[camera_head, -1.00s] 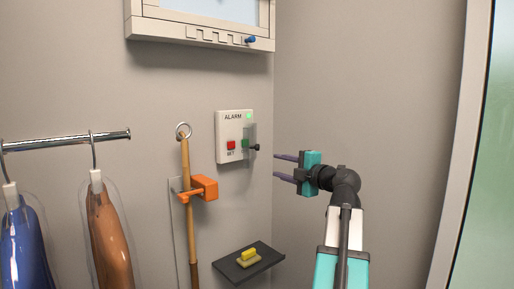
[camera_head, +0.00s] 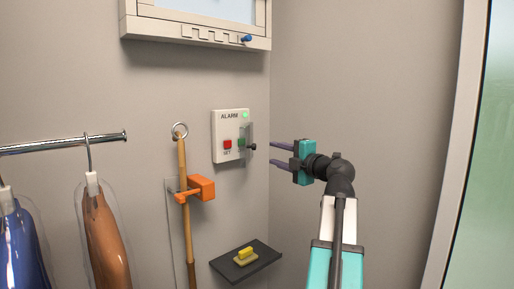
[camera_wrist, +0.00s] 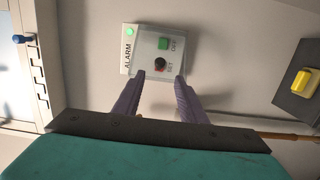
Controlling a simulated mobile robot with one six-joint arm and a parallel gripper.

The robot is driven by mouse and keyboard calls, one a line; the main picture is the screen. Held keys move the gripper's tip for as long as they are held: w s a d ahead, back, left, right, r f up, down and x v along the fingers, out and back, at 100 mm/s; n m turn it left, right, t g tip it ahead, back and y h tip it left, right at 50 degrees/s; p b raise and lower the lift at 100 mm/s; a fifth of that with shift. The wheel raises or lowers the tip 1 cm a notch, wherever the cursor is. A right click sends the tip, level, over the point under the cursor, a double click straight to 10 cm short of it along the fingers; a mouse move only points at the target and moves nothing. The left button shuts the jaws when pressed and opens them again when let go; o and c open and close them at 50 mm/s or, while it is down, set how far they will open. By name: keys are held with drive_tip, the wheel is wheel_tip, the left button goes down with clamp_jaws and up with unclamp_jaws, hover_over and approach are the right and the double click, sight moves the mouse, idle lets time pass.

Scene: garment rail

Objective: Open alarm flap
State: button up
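The white alarm panel (camera_head: 230,121) is on the wall in the head view, with a red button (camera_head: 227,144), a green button (camera_head: 241,143) and a lit green lamp. A clear flap (camera_head: 248,132) with a dark knob (camera_head: 252,147) shows at its right side, over part of the green button; I cannot tell how far it stands open. My gripper (camera_head: 270,154) is open and empty, just right of the knob and apart from it. In the wrist view, the knob (camera_wrist: 160,62) lies beyond and between the two purple fingers (camera_wrist: 156,80), in front of the red button.
An orange bracket (camera_head: 201,188) holds a wooden pole left of the panel. A dark shelf (camera_head: 262,262) with a yellow-handled item is below. Clothes hang from a rail (camera_head: 60,145) at left.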

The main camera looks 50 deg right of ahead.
drive_tip(key=w+d+p, duration=0.2)
drive_tip(key=w+p, duration=0.1)
drive_tip(key=w, duration=0.8)
drive_tip(key=shift+p, duration=0.4)
clamp_jaws()
